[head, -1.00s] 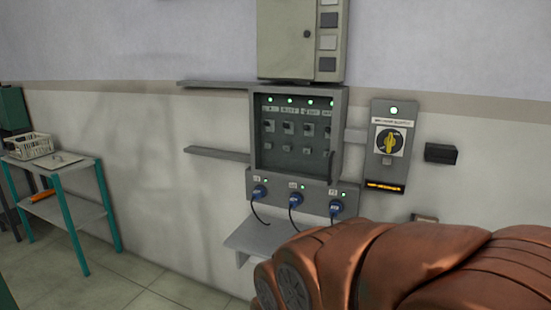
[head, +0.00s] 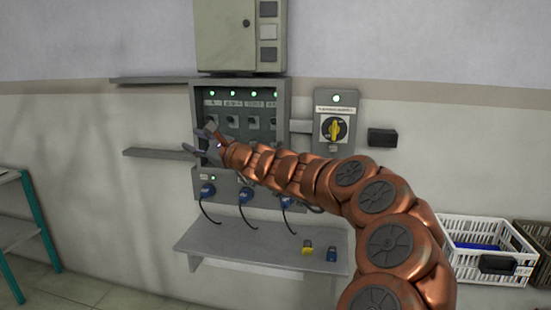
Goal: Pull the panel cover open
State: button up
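The grey wall panel (head: 284,112) is a box with a dark front, green lights along its top and rows of switches. Whether a clear cover lies over its front cannot be told. My gripper (head: 199,136) is at the panel's lower left edge, with its fingers spread apart and nothing visible between them. Whether it touches the panel cannot be told. My copper arm hides part of the panel's lower right area and of the socket strip below it.
Grey bars (head: 150,80) stick out left of the panel. Blue plugs (head: 246,194) with cables hang below it, above a shelf (head: 225,240) with two padlock-like items. A rotary switch box (head: 335,100) is at right. A white basket (head: 482,232) stands lower right.

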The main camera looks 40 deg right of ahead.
jog(key=s+d+f+m+g+h, duration=0.15)
jog(key=d+f+m+h, duration=0.3)
jog(key=d, duration=0.55)
jog(key=s+d+f+m+h, duration=0.25)
jog(key=d+f+m, duration=0.2)
jog(key=d, duration=0.55)
jog(key=s+d+f+m+g+h, duration=0.1)
jog(key=d+f+m+h, duration=0.4)
jog(key=d, duration=0.5)
jog(key=shift+m+t+y, duration=0.35)
jog(key=shift+m+y, duration=0.05)
jog(key=shift+y, duration=0.1)
jog(key=shift+r+p+x, duration=0.25)
jog(key=shift+p+x, duration=0.25)
jog(key=shift+x, duration=0.85)
jog(key=shift+r+p+x, duration=0.2)
jog(key=shift+p+x, duration=0.3)
jog(key=shift+x, duration=0.8)
jog(key=shift+r+p+x, duration=0.25)
jog(key=shift+p+x, duration=0.25)
jog(key=shift+x, duration=0.85)
jog(key=shift+a, duration=0.15)
grip_shut()
